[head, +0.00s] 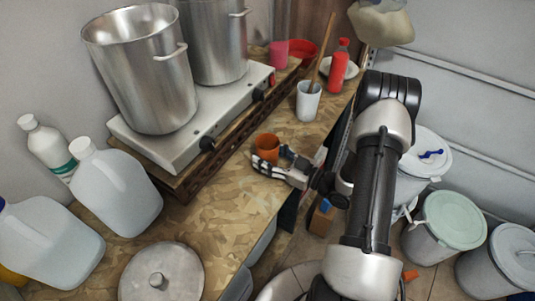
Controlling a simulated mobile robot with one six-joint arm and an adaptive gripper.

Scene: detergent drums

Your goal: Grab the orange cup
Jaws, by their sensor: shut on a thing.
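The orange cup (267,147) is in the head view, upright near the front edge of the speckled counter. My gripper (270,161) reaches in from the right and is shut on the cup, with its fingers around the cup's lower part. The near finger hides part of the cup's lower side. I cannot tell whether the cup's base touches the counter.
A hot plate (190,145) with two large steel pots stands behind the cup. A white cup (308,102) with a wooden stick and a red bottle (340,66) stand farther back. Jugs (117,190) and a metal lid (162,275) are at front left. Drums (443,222) stand on the floor.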

